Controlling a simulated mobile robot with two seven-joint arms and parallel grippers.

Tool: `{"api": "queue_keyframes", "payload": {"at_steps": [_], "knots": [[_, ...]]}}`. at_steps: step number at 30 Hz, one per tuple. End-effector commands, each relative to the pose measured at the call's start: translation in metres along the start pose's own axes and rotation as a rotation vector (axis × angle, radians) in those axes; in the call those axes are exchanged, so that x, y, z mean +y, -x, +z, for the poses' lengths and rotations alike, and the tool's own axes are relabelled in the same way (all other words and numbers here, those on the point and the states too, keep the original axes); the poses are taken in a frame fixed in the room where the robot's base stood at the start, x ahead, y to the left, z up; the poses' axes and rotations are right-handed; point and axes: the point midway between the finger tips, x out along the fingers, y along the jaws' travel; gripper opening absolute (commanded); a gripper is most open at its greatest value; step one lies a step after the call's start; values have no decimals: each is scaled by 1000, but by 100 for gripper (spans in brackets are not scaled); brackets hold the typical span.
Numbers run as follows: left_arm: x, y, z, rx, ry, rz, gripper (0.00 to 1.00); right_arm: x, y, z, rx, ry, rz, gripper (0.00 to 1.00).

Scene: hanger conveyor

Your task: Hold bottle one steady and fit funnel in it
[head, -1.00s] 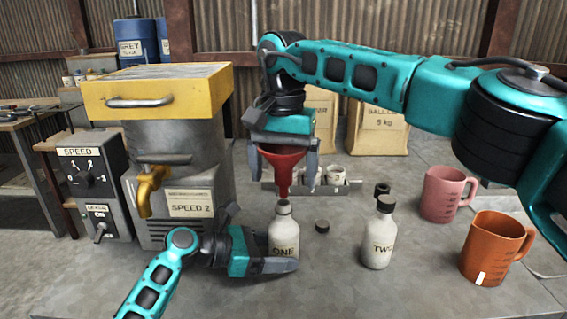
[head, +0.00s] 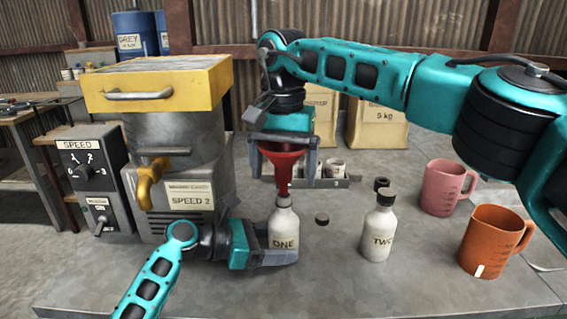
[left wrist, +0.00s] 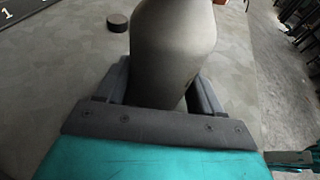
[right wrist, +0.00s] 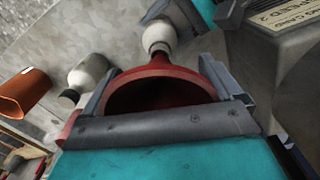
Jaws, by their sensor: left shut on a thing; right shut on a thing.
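Bottle one (head: 284,226) is off-white, labelled ONE, and stands upright on the bench. My left gripper (head: 284,258) is shut around its lower body from the left; the left wrist view shows the bottle (left wrist: 172,50) between the fingers. My right gripper (head: 285,165) is shut on the red funnel (head: 283,165) above it, mouth up and spout down. The funnel's spout tip meets the bottle's neck in the head view. The right wrist view shows the funnel (right wrist: 160,92) with the bottle (right wrist: 158,36) below; how deep the spout sits is hidden.
Bottle two (head: 379,230), capped, stands to the right. A loose black cap (head: 322,219) lies between the bottles. A pink jug (head: 441,188) and an orange jug (head: 492,243) stand further right. The machine with a yellow top (head: 160,88) and tap is on the left.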

Motion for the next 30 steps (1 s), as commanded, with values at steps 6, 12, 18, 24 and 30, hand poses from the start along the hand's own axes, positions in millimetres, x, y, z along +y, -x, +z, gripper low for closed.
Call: {"api": "queue_keyframes", "payload": {"at_steps": [6,12,18,24,30], "knots": [[0,0,0,0,0,0,50,0,0,0,0,-1,0,66],[0,0,0,0,0,0,50,0,0,0,1,-1,0,66],[0,0,0,0,0,0,50,0,-1,0,1,-1,0,66],[0,0,0,0,0,0,50,0,-4,0,1,-1,0,66],[0,0,0,0,0,0,50,0,-7,0,1,-1,0,66]]}}
